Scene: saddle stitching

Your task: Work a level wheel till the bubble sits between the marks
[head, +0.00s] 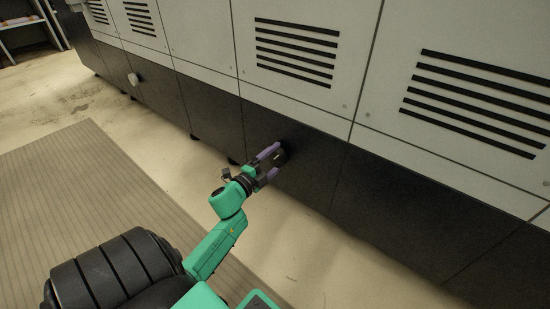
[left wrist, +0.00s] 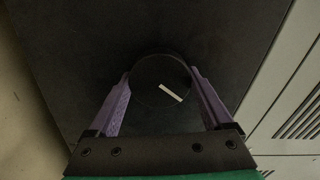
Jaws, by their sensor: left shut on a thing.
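The level wheel (left wrist: 152,84) is a dark round knob with a short white line on its face, set on the machine's black lower panel. In the left wrist view it sits between the two purple fingers of my left gripper (left wrist: 162,92), which is shut on its sides. The white line slants down to the right. In the head view my left gripper (head: 273,164) reaches the black panel, and the wheel (head: 282,157) is mostly hidden behind the fingers. I see no bubble or marks in either view. My right gripper is not in view.
The long machine has pale upper panels (head: 200,45) with dark vent slots and a black lower skirt (head: 390,200). A small white knob (head: 133,79) is farther along the skirt. A ribbed mat (head: 70,200) lies on the bare floor, and a shelf (head: 25,30) stands at far left.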

